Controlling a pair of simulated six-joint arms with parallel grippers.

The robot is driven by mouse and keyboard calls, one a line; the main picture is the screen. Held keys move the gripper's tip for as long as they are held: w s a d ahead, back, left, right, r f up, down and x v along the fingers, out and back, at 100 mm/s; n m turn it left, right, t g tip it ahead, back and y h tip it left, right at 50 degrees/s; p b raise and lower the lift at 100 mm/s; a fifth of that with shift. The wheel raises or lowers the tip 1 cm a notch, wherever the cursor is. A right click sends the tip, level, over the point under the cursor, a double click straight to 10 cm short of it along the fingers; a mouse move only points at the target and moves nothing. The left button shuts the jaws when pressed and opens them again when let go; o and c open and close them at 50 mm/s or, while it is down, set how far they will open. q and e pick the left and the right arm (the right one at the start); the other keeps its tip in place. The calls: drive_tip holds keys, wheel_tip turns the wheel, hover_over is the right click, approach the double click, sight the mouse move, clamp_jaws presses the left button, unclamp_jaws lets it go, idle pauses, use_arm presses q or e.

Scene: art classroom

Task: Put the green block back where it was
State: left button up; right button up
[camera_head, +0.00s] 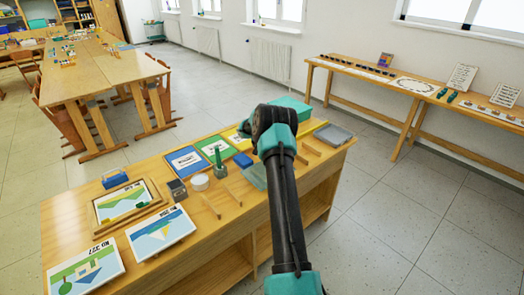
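I cannot clearly pick out a green block. On the wooden table (238,228) a small upright green object (218,157) stands in a grey holder, and a pale green translucent box (256,178) sits partly behind my arm. A blue block (242,160) lies between them. One black and teal arm of mine, apparently the right, comes in from the bottom and reaches over the table. Its gripper is hidden, so I cannot see what it holds. My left arm and gripper are not in view.
Picture cards, a framed picture (128,207), a blue box (115,178), a white round item (200,182) and wooden strips crowd the table. A grey tray (333,135) is at its right end. A long bench (420,88) stands along the wall. Floor between is clear.

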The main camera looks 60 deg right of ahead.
drive_tip(key=shift+f, duration=1.65)
drive_tip(key=shift+f, duration=0.15)
drive_tip(key=o, duration=0.8)
drive_tip(key=shift+o, duration=0.2)
drive_tip(key=v, duration=1.2)
